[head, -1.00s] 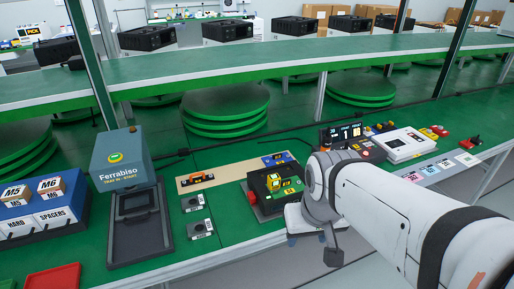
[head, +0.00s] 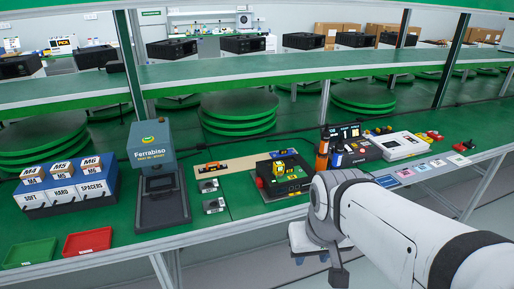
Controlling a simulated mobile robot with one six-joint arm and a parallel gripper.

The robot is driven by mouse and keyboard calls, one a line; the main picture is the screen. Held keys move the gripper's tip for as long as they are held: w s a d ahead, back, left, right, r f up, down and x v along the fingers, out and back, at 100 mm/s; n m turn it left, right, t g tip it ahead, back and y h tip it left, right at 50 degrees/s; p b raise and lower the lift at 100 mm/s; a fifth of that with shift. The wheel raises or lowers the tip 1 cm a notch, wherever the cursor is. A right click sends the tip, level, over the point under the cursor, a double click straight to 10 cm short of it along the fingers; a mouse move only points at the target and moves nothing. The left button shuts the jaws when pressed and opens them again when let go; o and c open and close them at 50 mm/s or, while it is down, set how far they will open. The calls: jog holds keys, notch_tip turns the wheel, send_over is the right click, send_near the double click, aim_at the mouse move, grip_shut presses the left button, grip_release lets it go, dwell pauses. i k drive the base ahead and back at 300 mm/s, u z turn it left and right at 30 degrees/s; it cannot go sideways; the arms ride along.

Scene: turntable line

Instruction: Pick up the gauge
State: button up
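No thing here is clearly readable as the gauge. An orange and black device (head: 213,167) lies on a beige strip (head: 240,161) at the middle of the green bench. A small yellow block (head: 279,169) sits in a black fixture (head: 300,184) with a red knob at its left. My white arm reaches in from the lower right. What seems to be my gripper (head: 310,259) hangs low in front of the bench edge, apart from everything on the bench. Its fingers are too small and partly covered to read.
Two small grey blocks (head: 209,186) lie left of the fixture. A Ferrabiso stand (head: 152,146), blue drawers (head: 66,188), and green (head: 30,253) and red (head: 88,241) trays are left. An orange bottle (head: 322,155) and a white device (head: 405,146) are right. A shelf crosses behind.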

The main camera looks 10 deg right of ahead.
aim_at(278, 166)
jog(key=u, duration=0.2)
jog(key=i, duration=0.95)
jog(key=z, duration=0.35)
